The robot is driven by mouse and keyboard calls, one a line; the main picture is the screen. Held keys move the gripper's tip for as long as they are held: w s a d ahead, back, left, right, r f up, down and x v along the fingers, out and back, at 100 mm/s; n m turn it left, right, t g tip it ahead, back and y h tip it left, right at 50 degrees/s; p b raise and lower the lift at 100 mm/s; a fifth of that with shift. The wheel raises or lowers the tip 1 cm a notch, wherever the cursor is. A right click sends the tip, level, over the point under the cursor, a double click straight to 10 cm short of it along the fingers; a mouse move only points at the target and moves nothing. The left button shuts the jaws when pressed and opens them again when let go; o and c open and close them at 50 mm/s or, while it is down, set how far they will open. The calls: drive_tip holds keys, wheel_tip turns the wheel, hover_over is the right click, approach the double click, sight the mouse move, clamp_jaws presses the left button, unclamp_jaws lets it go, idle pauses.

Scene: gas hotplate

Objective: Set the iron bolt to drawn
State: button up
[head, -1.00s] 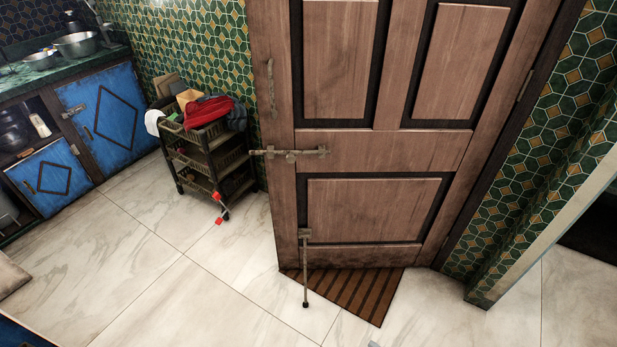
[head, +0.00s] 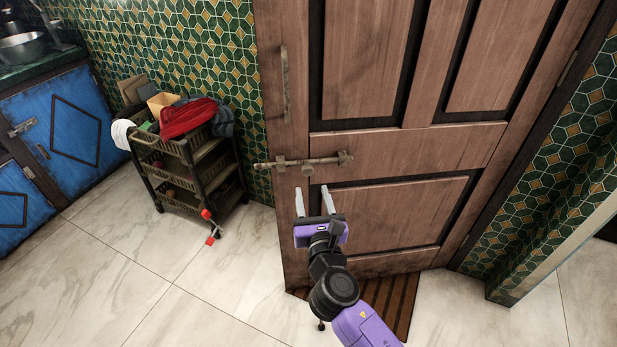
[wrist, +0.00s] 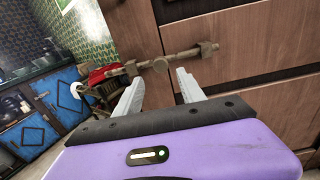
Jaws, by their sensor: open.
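The iron bolt (head: 305,162) is a rusty horizontal bar on the wooden door (head: 402,145), with a knob (head: 307,170) hanging near its middle. Its left end sticks out past the door's free edge. My gripper (head: 314,189) is open and empty, just below the bolt, with its fingers pointing up toward it. In the wrist view the bolt (wrist: 190,54) lies beyond the two fingertips, and its knob (wrist: 161,65) shows between them. I see no contact between fingers and bolt.
A vertical pull handle (head: 285,82) is on the door above the bolt. A rolling basket cart (head: 190,165) with cloths stands left of the door by the tiled wall. A striped mat (head: 400,300) lies under the door. The floor at front left is clear.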

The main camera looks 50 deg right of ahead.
sight(308, 172)
drive_tip(key=shift+x, duration=4)
drive_tip(key=shift+d+r, duration=0.1)
drive_tip(key=shift+r, duration=0.05)
drive_tip(key=shift+s, duration=0.1)
clamp_jaws()
